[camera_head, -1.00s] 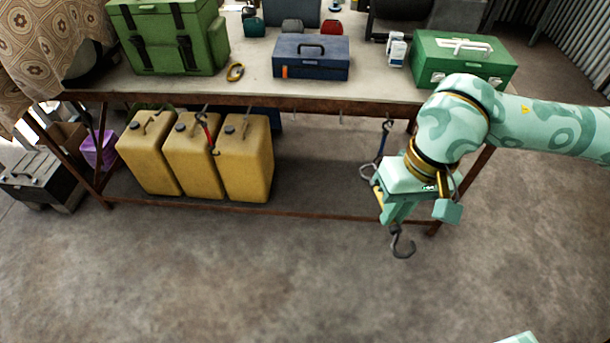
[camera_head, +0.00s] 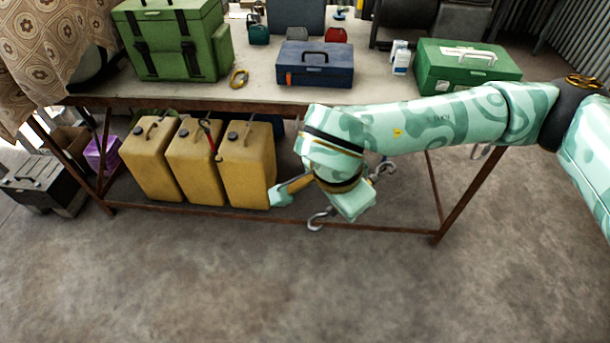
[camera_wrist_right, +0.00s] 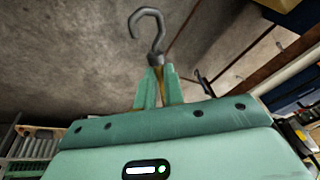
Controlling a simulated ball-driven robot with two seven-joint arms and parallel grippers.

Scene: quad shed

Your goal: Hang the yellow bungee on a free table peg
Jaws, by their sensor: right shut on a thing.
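My right gripper (camera_wrist_right: 158,88) is shut on the yellow bungee, close below its grey metal hook (camera_wrist_right: 147,30); only a little yellow shows between the fingers. In the head view the gripper's palm is below the table edge, right of the yellow cans, and hides the fingers. A grey hook (camera_head: 320,220) shows just below the palm. A second hook (camera_head: 383,170) shows right of the wrist; I cannot tell which bungee it belongs to. A red bungee (camera_head: 209,138) hangs from the table (camera_head: 390,94) front before the cans. Pegs near the gripper are hidden by my arm. My left gripper is out of view.
A low rail (camera_head: 385,230) runs along the table's front legs. A blue toolbox (camera_head: 315,66) and a green case (camera_head: 467,66) stand on top. The floor in front is clear.

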